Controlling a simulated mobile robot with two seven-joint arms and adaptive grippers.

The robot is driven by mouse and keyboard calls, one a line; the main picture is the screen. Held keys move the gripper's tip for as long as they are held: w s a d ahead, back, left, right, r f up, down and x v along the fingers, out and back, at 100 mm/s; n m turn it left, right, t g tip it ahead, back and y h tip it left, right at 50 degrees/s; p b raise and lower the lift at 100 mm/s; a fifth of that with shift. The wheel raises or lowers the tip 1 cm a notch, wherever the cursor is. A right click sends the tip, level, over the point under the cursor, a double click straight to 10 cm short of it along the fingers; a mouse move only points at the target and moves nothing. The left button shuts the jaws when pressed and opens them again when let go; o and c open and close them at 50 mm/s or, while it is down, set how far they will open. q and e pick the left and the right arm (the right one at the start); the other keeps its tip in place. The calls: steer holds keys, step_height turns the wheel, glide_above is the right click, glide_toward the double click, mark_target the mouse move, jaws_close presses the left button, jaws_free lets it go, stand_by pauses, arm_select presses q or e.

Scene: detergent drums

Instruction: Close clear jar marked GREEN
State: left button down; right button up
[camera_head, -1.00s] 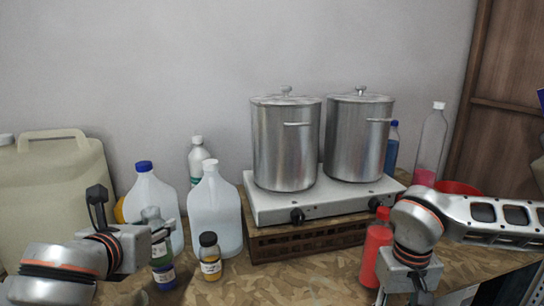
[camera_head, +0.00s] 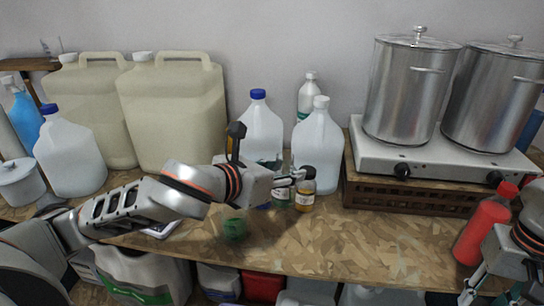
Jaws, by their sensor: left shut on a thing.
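A small clear jar (camera_head: 283,195) with green contents and a pale label stands on the wooden bench, between a blue jar (camera_head: 264,199) and a black-capped yellow jar (camera_head: 305,193). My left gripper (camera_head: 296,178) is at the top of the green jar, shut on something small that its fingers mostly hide. I cannot tell whether this is a lid or the jar's top. A small green object (camera_head: 234,224) sits on the bench nearer me, below my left wrist. My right gripper (camera_head: 468,291) is low at the right edge, its fingers partly out of view.
White jugs (camera_head: 318,147) stand just behind the jars. Beige canisters (camera_head: 172,115) stand at the back left. A hotplate (camera_head: 440,155) with steel pots (camera_head: 411,90) is at the right, and a red bottle (camera_head: 482,226) in front of it. The front middle bench is clear.

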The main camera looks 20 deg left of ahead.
arm_select(q)
steer(key=s+d+f+m+g+h, duration=0.2)
steer(key=d+f+m+g+h, duration=0.1)
steer(key=d, duration=0.5)
steer(key=s+d+f+m+g+h, duration=0.2)
steer(key=d+f+m+h, duration=0.3)
steer(key=d, duration=0.3)
steer(key=shift+s+m+g, duration=0.4)
steer(key=shift+m+g, duration=0.2)
steer(key=shift+g, duration=0.2)
arm_select(e)
steer(key=w+a+r+m, duration=0.2)
steer(key=w+a+r, duration=0.3)
steer(key=a+r, duration=0.55)
steer(key=s+a+r, duration=0.1)
steer(key=a+r, duration=0.3)
steer(key=a, duration=0.4)
steer(key=s+a+r+m, duration=0.1)
steer(key=a+r, duration=0.3)
steer(key=a, duration=0.4)
steer(key=shift+a+m, duration=0.25)
steer(key=shift+m, duration=0.05)
steer(key=shift+s, duration=0.1)
steer(key=shift+f, duration=2)
steer(key=shift+f, duration=0.1)
steer(key=shift+f, duration=0.8)
